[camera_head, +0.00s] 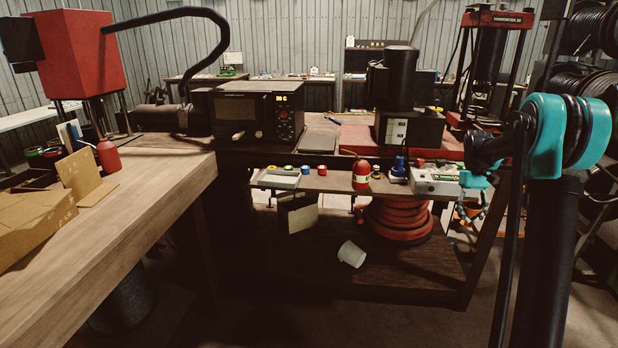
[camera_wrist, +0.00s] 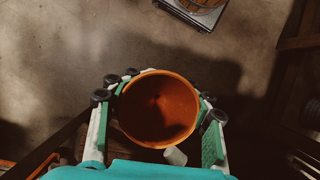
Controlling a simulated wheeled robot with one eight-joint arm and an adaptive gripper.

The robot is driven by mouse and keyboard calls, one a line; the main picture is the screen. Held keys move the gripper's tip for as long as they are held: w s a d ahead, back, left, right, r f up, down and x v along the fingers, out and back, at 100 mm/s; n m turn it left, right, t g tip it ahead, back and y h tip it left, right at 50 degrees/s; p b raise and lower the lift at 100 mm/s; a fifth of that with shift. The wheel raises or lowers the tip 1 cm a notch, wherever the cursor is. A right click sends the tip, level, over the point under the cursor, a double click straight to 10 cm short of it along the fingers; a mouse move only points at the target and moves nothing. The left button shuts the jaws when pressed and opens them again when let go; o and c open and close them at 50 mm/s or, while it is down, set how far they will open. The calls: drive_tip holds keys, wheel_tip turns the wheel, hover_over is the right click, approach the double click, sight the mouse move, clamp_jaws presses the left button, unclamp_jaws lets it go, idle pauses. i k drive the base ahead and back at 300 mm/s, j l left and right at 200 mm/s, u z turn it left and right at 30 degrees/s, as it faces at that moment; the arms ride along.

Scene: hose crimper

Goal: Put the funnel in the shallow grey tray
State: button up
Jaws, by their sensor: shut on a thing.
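The funnel (camera_wrist: 157,108) is orange and round-mouthed. In the wrist view I look down into its wide opening. My gripper (camera_wrist: 158,106) is shut on it, with one green-padded finger at each side of its rim. In the head view my gripper (camera_head: 474,205) is small at the right, beyond the shelf's right end, with a bit of orange below it. A shallow light grey tray (camera_head: 279,180) lies on the left part of the narrow shelf in the head view; I cannot tell for sure that it is the task's tray.
A red bottle (camera_head: 361,175) and a white device (camera_head: 434,180) stand on the shelf, with several small coloured lids. A white cup (camera_head: 351,254) lies tipped on the lower board. A wooden bench (camera_head: 150,190) fills the left.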

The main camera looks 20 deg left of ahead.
sight(280, 180)
drive_tip(key=i+j+u, duration=0.1)
drive_tip(key=j+u, duration=0.25)
drive_tip(key=i+j+u, duration=0.1)
drive_tip(key=u, duration=0.3)
drive_tip(key=i+j+u, duration=0.15)
drive_tip(key=u, duration=0.2)
